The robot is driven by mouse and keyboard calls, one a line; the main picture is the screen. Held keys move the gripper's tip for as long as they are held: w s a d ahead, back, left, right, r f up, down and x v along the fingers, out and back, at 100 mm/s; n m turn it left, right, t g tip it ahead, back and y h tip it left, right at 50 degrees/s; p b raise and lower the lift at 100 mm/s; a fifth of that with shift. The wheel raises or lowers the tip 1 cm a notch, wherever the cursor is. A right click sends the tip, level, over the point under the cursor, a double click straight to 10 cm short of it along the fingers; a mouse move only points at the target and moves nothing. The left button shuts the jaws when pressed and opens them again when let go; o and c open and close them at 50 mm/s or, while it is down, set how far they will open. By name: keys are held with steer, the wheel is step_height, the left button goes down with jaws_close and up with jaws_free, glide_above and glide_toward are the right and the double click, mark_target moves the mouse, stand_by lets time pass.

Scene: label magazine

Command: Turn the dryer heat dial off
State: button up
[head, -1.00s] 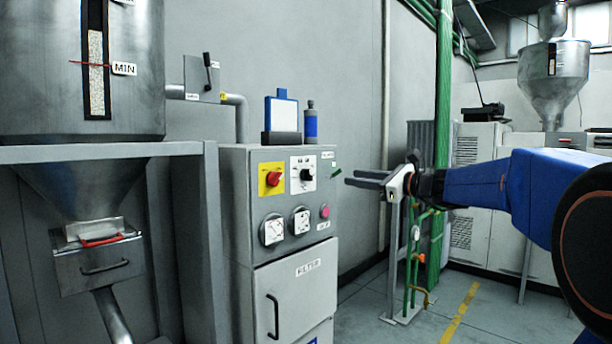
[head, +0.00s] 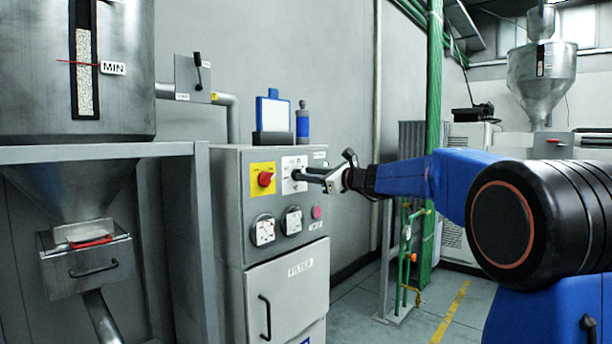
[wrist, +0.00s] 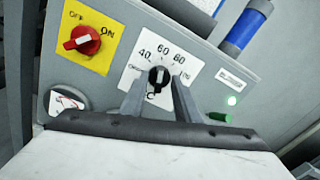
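The dryer heat dial is a black knob (wrist: 158,78) on a white plate (wrist: 140,58) with numbers around it, on the front of the grey dryer cabinet (head: 228,210). In the wrist view the knob's light mark points down, toward a label partly hidden by my fingers. My gripper (wrist: 155,92) is at the dial, its two fingers apart with the knob between their tips. I cannot tell whether the fingers touch the knob. In the head view my gripper (head: 298,174) reaches the plate from the right and covers the knob.
A red rotary switch on a yellow plate (head: 262,180) sits just left of the dial. Gauges (head: 263,230) and a pink button (head: 317,212) are below. A blue-and-white box (head: 273,112) and a blue cylinder (head: 302,124) stand on the cabinet top.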

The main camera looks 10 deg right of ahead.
steer(key=shift+w+a, duration=0.4)
steer(key=shift+w, duration=0.2)
steer(key=shift+c, duration=0.6)
jaws_close()
steer(key=shift+n, duration=0.4)
steer(key=shift+s+a+f+n, duration=0.1)
steer(key=shift+f+n, duration=0.05)
steer(key=shift+n, duration=2.35)
steer(key=shift+s+a+f+n, duration=0.1)
steer(key=shift+f+n, duration=0.1)
steer(key=shift+n, duration=2.3)
steer(key=shift+a+f+n, duration=0.1)
steer(key=shift+f+n, duration=0.05)
steer(key=shift+n, duration=2.35)
